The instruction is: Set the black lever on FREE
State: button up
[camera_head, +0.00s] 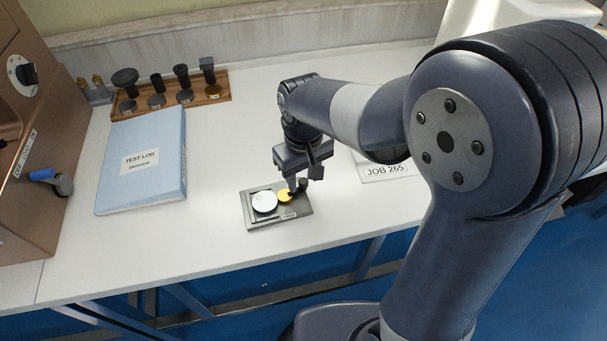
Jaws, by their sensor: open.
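My gripper (296,186) is open, pointing down low over the right part of a small dark tray (273,222) on the white bench. A yellow disc (285,196) lies right by its fingertips; I cannot tell whether they touch it. The brown tester (70,120) stands at the far left, well away from my gripper and partly cut off. On it are a round dial with a black knob (28,74) and a black stub (3,143) at the picture's edge, beside small labels (28,145). I cannot read the word FREE or tell which black part is the lever.
A blue-ended handle (45,175) sticks out of the tester. A white disc (264,201) lies in the tray. A blue test log binder (145,160) lies between tester and tray. A wooden rack (215,95) holds several dark pieces. A JOB 265 card (385,171) lies right.

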grip_shut()
dwell(0.3)
jog(key=m, duration=0.1)
jog(key=m+p, duration=0.1)
jog(key=s+m, duration=0.1)
jog(key=m, duration=0.1)
jog(key=shift+s+d+r, duration=0.1)
jog(key=shift+d, duration=0.15)
jog(key=m, duration=0.1)
jog(key=s+m+p, duration=0.1)
jog(key=m, duration=0.1)
jog(key=shift+s+m, duration=0.15)
jog(key=shift+m, duration=0.15)
jog(key=m, duration=0.1)
jog(key=s+m, duration=0.1)
jog(key=m, duration=0.1)
jog(key=m+p, duration=0.1)
jog(key=shift+s+a, duration=0.15)
jog(key=shift+s, duration=0.1)
jog(key=shift+s+a+m+p, duration=0.2)
jog(key=shift+s+m, duration=0.05)
jog(key=shift+m, duration=0.75)
jog(key=shift+s+a+m+p, duration=0.15)
jog(key=shift+s+a+m, duration=0.05)
jog(key=shift+m, duration=0.8)
